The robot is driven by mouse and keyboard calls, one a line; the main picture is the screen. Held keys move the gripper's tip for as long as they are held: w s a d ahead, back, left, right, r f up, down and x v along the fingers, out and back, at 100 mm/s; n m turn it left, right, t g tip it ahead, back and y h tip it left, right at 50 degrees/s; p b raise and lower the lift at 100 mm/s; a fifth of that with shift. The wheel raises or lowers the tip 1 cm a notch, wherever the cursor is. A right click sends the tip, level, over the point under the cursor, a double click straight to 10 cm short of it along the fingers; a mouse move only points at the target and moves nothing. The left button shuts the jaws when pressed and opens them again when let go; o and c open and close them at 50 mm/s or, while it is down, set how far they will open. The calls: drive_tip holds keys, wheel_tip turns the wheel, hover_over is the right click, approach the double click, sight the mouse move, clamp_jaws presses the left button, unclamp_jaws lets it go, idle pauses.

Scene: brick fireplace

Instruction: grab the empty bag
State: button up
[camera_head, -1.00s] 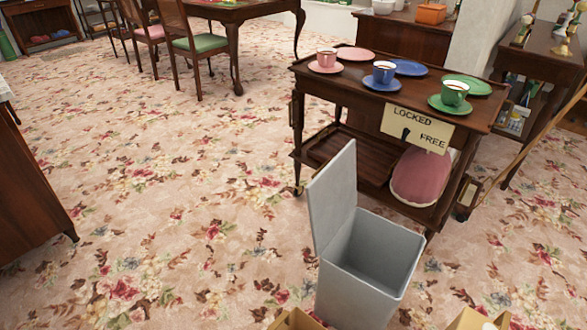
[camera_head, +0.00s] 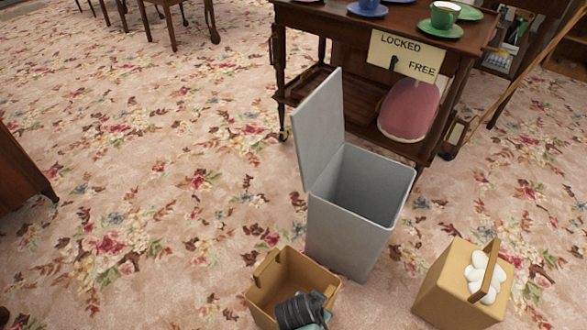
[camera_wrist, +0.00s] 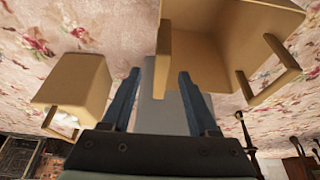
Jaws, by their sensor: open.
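The empty bag (camera_head: 267,275) is a tan, open-topped bag with upright handles on the floor in front of the grey bin. Its visible inside is bare. In the wrist view the empty bag (camera_wrist: 222,50) is large at upper right, close to the right finger. My gripper (camera_wrist: 157,76) is open, its two blue fingers apart with nothing gripped. In the head view my gripper (camera_head: 303,312) overlaps the front of the empty bag and hides part of it; I cannot tell whether they touch.
A second tan bag (camera_head: 455,285) holding white round things stands to the right; it shows at left in the wrist view (camera_wrist: 78,82). A grey bin (camera_head: 345,235) with its lid up stands behind, before a wooden trolley (camera_head: 300,90) with cups.

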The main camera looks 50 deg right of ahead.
drive_tip(key=b+x, duration=0.2)
drive_tip(key=x, duration=0.2)
drive_tip(key=shift+w+a, duration=0.1)
drive_tip(key=shift+r, duration=0.1)
drive_tip(key=shift+c, duration=0.2)
clamp_jaws()
idle(1.0)
